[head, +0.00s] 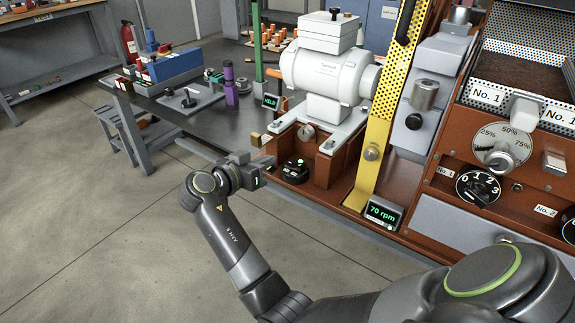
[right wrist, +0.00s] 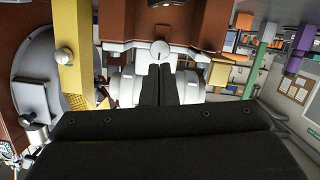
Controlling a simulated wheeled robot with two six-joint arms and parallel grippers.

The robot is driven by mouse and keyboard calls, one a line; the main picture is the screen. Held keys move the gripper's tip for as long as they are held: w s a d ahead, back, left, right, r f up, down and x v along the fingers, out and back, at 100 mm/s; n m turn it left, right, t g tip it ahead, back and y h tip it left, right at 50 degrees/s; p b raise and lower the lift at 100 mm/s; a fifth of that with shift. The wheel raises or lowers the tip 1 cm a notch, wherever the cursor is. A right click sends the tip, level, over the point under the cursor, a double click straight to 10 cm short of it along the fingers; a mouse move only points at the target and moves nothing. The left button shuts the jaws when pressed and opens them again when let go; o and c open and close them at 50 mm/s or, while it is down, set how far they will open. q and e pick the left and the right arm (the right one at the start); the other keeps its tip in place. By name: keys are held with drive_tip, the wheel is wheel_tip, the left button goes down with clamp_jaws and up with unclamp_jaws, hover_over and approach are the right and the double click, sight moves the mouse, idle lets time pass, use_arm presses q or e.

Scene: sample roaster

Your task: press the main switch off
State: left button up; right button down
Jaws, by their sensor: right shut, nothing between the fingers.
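A black round control with a small green light (head: 295,170), which looks like the main switch, sits low on the red-brown machine base (head: 322,165). I cannot read its label or tell its position. My right gripper (head: 266,174) is just left of it in the head view, apart from it as far as I can see, pointing toward the machine. In the right wrist view its two dark fingers (right wrist: 158,86) lie together, empty. A grey round knob (right wrist: 160,48) shows just beyond the fingertips. At the top edge, part of a dark round thing is cut off. My left gripper is not in view.
A white motor-like housing (head: 325,75) stands above the base. A yellow guard (head: 390,90) and a "70 rpm" display (head: 382,212) are to the right. A small brass block (head: 255,139) is just above my gripper. Open floor (head: 90,220) lies to the left.

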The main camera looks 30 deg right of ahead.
drive_tip(key=shift+d, duration=0.1)
hover_over(292, 174)
drive_tip(key=f, duration=0.1)
drive_tip(key=w+f, duration=0.1)
drive_tip(key=shift+d+f, duration=0.15)
drive_tip(key=shift+f, duration=0.15)
drive_tip(key=shift+s+f, duration=0.15)
drive_tip(key=shift+f, duration=0.35)
drive_tip(key=shift+s+f, duration=0.15)
drive_tip(key=shift+f, duration=0.35)
drive_tip(key=shift+s+f, duration=0.2)
drive_tip(key=shift+f, duration=0.75)
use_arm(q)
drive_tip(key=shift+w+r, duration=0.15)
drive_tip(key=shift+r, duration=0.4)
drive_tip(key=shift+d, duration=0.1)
